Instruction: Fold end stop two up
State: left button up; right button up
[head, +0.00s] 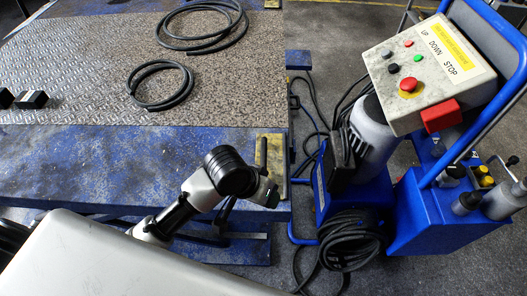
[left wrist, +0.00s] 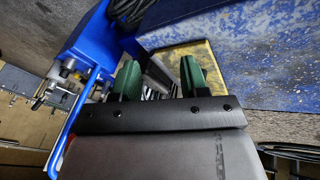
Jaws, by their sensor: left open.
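A worn yellow end stop plate (head: 271,157) lies at the right edge of the blue lift platform (head: 120,160), close to my left gripper. It also shows in the left wrist view (left wrist: 207,56), just beyond the fingers. My left gripper (left wrist: 161,78) has two green fingers spread apart with nothing held between them. In the head view my left gripper (head: 268,193) is at the platform's front right corner, beside the plate's near end. I cannot tell whether it touches the plate. A second yellow plate (head: 271,4) is at the far right edge. My right gripper is not in view.
A blue trolley (head: 425,215) carries a control box (head: 428,75) with UP, DOWN and STOP labels. A cable coil (head: 350,240) hangs low beside it. Loose hoses (head: 160,85) lie on the platform. A narrow floor gap separates platform and trolley.

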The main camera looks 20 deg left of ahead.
aim_at(263, 154)
pick_arm(q)
jog(key=w+a+r+n+g+y, duration=0.2)
jog(key=w+a+r+n, duration=0.35)
jog(key=w+r, duration=0.55)
jog(key=f, duration=0.3)
jog(key=w+f+b, duration=0.1)
jog(key=f, duration=0.3)
jog(key=d+f, duration=0.1)
jog(key=f, duration=0.3)
jog(key=shift+w+d+f+b, duration=0.1)
jog(key=shift+w+b, duration=0.1)
jog(key=shift+b, duration=0.1)
grip_shut()
